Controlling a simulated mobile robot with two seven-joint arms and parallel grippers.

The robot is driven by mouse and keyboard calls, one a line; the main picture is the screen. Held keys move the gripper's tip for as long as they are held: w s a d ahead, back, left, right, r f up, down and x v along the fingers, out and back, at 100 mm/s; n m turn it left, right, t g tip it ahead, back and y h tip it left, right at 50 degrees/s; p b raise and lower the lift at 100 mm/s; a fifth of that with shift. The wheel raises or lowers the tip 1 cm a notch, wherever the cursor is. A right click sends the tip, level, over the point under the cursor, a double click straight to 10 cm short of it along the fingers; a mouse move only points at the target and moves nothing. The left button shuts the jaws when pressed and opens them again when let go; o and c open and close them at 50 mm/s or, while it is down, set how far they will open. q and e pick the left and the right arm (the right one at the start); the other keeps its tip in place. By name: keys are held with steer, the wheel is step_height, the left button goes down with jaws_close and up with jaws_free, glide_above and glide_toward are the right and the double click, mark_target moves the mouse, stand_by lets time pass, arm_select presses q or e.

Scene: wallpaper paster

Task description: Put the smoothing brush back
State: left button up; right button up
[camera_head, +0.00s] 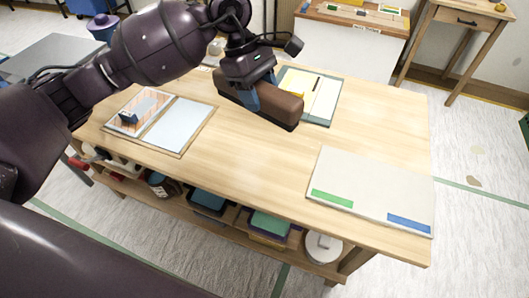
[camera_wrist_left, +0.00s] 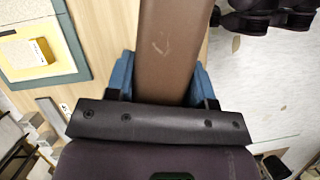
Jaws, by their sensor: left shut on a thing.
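My left gripper (camera_head: 251,96) is shut on a long brown bar-shaped thing (camera_head: 279,107), which looks like the smoothing brush. Its blue fingers press on both sides of the brown body. In the left wrist view the brush (camera_wrist_left: 172,40) runs between the fingers of the left gripper (camera_wrist_left: 163,78) and out of the top of the picture. The gripper holds it over the far middle part of the wooden table (camera_head: 240,150), and I cannot tell the exact height.
A teal-edged board (camera_head: 331,108) with a yellow pad lies just behind the brush. A white board with a green strip (camera_head: 332,198) and a blue strip lies at the right. The table's middle is clear.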

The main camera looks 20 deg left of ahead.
mark_target(266, 82)
arm_select(q)
steer(key=r+n, duration=0.1)
steer(key=w+r+n+t+b, duration=0.1)
steer(key=shift+w+d+r+n, duration=0.15)
steer(key=shift+w+r+n, duration=0.05)
steer(key=shift+n, duration=0.1)
steer(key=shift+w+r+n, duration=0.1)
steer(key=shift+r+n, duration=0.2)
steer(key=shift+r, duration=0.05)
arm_select(e)
steer(key=shift+w+a+f, duration=0.2)
steer(key=shift+f, duration=0.3)
arm_select(q)
steer(key=shift+f, duration=0.1)
arm_select(e)
steer(key=shift+s, duration=0.1)
arm_select(q)
steer(key=shift+f, duration=0.3)
step_height(266, 82, down, 18)
steer(key=b, duration=0.3)
steer(key=shift+r+b, duration=0.15)
steer(key=shift+b, duration=0.15)
steer(key=shift+f, duration=0.55)
arm_select(e)
step_height(266, 82, down, 3)
steer(key=shift+s+f+g, duration=0.15)
steer(key=shift+f+g, duration=0.05)
steer(key=shift+g, duration=0.1)
steer(key=shift+s, duration=0.1)
